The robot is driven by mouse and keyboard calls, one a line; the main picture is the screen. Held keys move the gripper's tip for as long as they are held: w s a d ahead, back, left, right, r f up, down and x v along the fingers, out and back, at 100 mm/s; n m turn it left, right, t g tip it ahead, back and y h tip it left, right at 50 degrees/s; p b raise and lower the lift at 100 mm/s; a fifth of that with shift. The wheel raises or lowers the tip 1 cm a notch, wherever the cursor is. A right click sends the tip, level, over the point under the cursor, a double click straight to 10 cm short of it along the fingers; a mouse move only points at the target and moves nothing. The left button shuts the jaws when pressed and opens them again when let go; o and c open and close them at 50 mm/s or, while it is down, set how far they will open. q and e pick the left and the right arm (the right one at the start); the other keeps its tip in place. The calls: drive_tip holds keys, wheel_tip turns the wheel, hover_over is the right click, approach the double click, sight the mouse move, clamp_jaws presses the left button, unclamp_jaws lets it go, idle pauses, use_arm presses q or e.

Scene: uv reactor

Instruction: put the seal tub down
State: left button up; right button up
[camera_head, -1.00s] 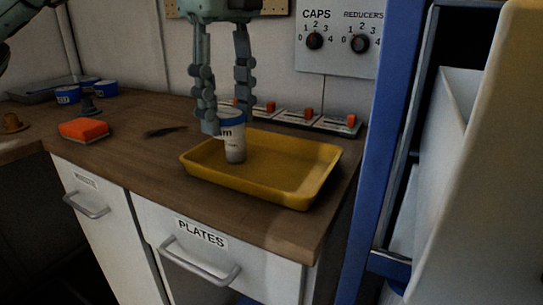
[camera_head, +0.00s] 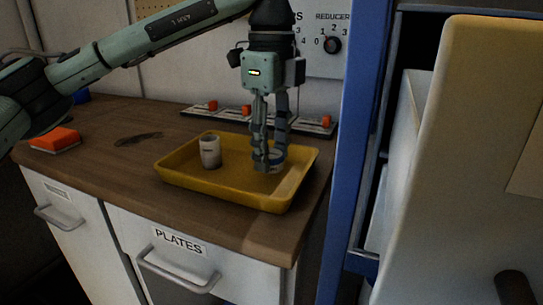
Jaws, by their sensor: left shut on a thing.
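The seal tub (camera_head: 277,155) is a small white tub with blue on it, low in the right part of the yellow tray (camera_head: 215,193). My left gripper (camera_head: 268,165) comes down from above and is shut on it. The fingers hide much of the tub. It is at or just above the tray floor; I cannot tell whether it touches. My right gripper is not in view.
A white cup (camera_head: 210,153) stands upright in the tray's left part. An orange sponge (camera_head: 55,140) and a dark patch (camera_head: 138,139) are to the left on the counter. Switches with orange knobs (camera_head: 247,111) line the back. A blue frame post (camera_head: 352,150) rises at the right.

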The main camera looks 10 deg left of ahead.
use_arm(q)
drive_tip(key=shift+f, duration=1.05)
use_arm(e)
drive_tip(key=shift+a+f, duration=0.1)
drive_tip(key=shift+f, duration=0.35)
